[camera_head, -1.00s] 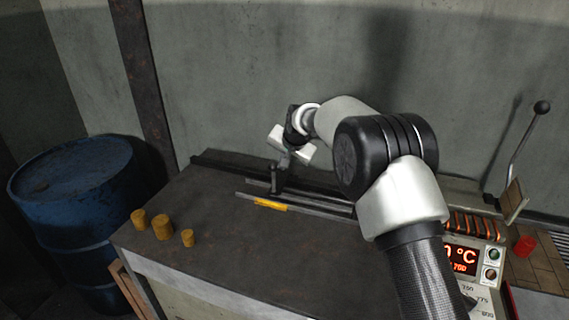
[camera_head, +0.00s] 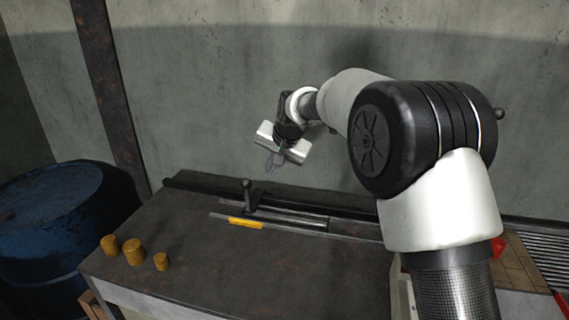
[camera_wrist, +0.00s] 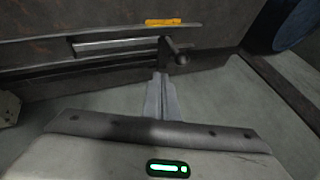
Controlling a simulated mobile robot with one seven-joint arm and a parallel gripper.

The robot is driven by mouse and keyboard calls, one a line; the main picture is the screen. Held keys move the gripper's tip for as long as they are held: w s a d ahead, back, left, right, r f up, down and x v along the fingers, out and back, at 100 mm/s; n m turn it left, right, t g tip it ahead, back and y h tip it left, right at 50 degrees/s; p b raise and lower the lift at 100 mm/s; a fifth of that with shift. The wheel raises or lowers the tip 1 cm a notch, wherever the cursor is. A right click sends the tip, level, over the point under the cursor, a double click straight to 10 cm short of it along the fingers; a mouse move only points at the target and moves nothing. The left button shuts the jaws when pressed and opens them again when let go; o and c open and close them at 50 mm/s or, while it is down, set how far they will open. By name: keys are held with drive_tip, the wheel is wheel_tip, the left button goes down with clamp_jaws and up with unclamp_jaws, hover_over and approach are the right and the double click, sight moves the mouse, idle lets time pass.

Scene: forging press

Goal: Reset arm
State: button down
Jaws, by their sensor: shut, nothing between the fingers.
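My gripper (camera_head: 272,163) is raised above the back of the dark workbench (camera_head: 190,245), in front of the grey wall. It also shows in the wrist view (camera_wrist: 160,80), where its two fingers are together with nothing between them. Below it in the head view is a small dark upright handle (camera_head: 248,195) on a rail, and it also shows in the wrist view (camera_wrist: 178,52). The fingertips look apart from the handle. My arm reaches in from the right and hides part of the bench's right end.
A yellow bar piece (camera_head: 246,223) lies by the rail (camera_head: 300,222). Three yellow-brown cylinders (camera_head: 133,252) of different sizes stand at the bench's left. A blue barrel (camera_head: 50,225) stands left of the bench. The middle of the bench top is clear.

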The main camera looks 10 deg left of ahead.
drive_tip(key=s+d+r+h+p, duration=0.1)
drive_tip(key=s+d+r, duration=0.6)
drive_tip(key=d, duration=0.4)
drive_tip(key=s+d+r+h+p, duration=0.1)
drive_tip(key=s+d+r, duration=0.65)
drive_tip(key=d, duration=0.45)
drive_tip(key=s+d+f, duration=0.1)
drive_tip(key=s+d, duration=0.3)
drive_tip(key=s, duration=0.3)
drive_tip(key=s+d+f+h+p, duration=0.1)
drive_tip(key=s+d, duration=0.3)
drive_tip(key=s, duration=0.4)
drive_tip(key=s+d+f+n+h+p, duration=0.1)
drive_tip(key=s+d+f, duration=0.1)
drive_tip(key=s+d, duration=0.3)
drive_tip(key=shift+s, duration=1.25)
drive_tip(key=shift+d+f, duration=0.1)
